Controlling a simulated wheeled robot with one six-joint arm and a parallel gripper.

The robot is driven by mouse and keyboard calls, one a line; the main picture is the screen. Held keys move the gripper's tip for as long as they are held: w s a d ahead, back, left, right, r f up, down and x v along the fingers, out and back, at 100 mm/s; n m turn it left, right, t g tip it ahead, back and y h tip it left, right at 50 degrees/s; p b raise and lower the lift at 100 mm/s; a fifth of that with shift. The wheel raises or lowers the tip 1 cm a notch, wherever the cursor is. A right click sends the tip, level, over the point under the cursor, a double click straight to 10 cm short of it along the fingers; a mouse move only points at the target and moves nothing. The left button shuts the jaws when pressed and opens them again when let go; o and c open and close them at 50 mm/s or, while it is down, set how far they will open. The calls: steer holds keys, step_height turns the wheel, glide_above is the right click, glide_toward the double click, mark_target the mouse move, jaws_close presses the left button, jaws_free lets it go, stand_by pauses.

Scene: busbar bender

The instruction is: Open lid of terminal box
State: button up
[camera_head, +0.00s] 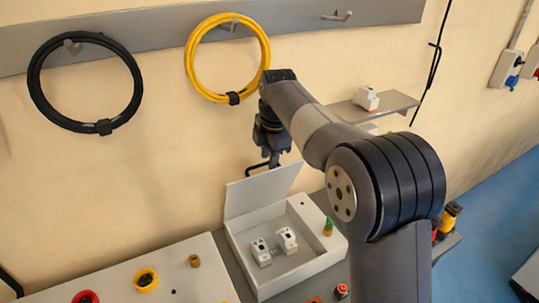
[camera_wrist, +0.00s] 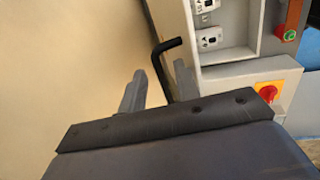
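The grey terminal box (camera_head: 318,262) stands on the bench below my gripper, with its inside showing. Its lid (camera_head: 262,190) is raised, standing up along the box's wall side. A thin black bent handle (camera_head: 250,171) shows at the lid's top edge; it also shows in the wrist view (camera_wrist: 166,46). My gripper (camera_head: 270,160) is just above this handle. In the wrist view its two fingers (camera_wrist: 160,88) are apart, with the handle's rod close to the right finger. I cannot tell whether they touch. Two white modules (camera_head: 287,239) sit in the box.
A grey panel (camera_head: 150,258) with knobs lies left of the box. Black (camera_head: 35,83) and yellow (camera_head: 190,62) cable coils hang on the wall. A small shelf (camera_head: 390,106) holds a white module (camera_head: 366,97).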

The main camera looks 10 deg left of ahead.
steer(key=shift+f, duration=0.15)
steer(key=shift+c, duration=0.3)
jaws_close()
